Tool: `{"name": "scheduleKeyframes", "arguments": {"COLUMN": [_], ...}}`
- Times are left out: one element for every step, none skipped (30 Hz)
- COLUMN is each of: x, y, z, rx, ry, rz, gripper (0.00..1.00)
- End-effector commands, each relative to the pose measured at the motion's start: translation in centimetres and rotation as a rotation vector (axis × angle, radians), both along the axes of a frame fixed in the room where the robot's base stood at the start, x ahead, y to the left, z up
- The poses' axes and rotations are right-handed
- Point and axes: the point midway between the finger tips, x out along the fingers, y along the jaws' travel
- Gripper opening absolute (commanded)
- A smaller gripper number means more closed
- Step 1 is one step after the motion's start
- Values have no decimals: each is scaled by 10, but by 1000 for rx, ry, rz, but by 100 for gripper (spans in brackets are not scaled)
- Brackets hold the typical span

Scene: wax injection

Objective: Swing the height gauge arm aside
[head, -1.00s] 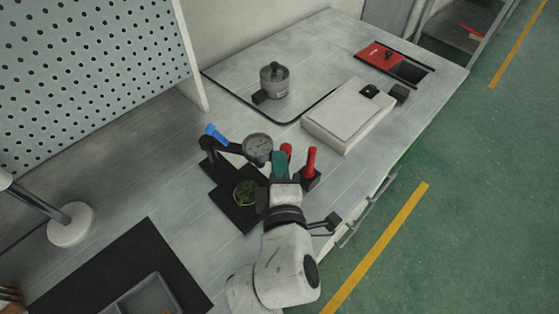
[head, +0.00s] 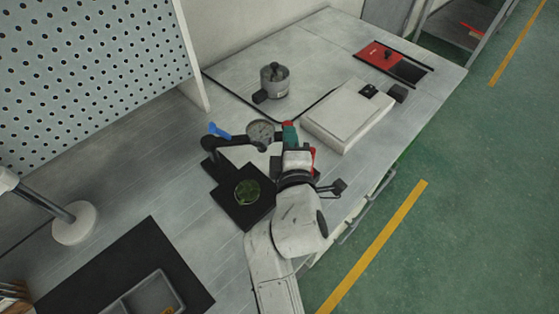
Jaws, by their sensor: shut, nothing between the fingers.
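The height gauge has a round grey dial (head: 260,131) on a black arm (head: 232,141), with a blue lever (head: 219,130) near the arm's left end. The arm reaches right from a post on a black base (head: 228,208). A round green piece (head: 247,192) lies on that base, in front of the dial and uncovered by it. My gripper (head: 289,132), with teal fingers, is shut and empty just right of the dial. I cannot tell whether it touches the dial or arm.
A grey pot (head: 274,82) stands behind the gauge. A white flat box (head: 347,115) lies to the right, close to my gripper. A lamp base (head: 75,222) and a dark mat (head: 120,262) with a grey tray are at left. Bench between mat and gauge is clear.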

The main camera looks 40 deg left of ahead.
Motion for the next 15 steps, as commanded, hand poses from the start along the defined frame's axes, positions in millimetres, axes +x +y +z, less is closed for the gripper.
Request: {"name": "scheduleKeyframes", "arguments": {"x": [9, 14, 19, 23, 26, 31, 35, 38, 41, 43, 44, 46, 47, 48, 50], "y": [5, 8, 13, 17, 20, 25, 29, 33, 36, 39, 41, 44, 46, 48, 50], "z": [-1, -1, -2, -2, -2, -2, -2, -1, -1, -1, 0, -1, -1, 0, 0], "rx": [0, 0, 0, 0, 0, 0, 0, 0, 0, 0, 0, -1, 0, 0, -1], "ry": [-1, -2, -2, -4, -3, -3, -3, -3, -1, -1, -1, -1, 0, 0, -1], "rz": [-2, -2, -2, -2, -1, -1, -1, 0, 0, 0, 0, 0, 0, 0, 0], "gripper": [0, 0, 0, 0, 0, 0, 0, 0, 0, 0, 0, 0, 0, 0, 0]}}
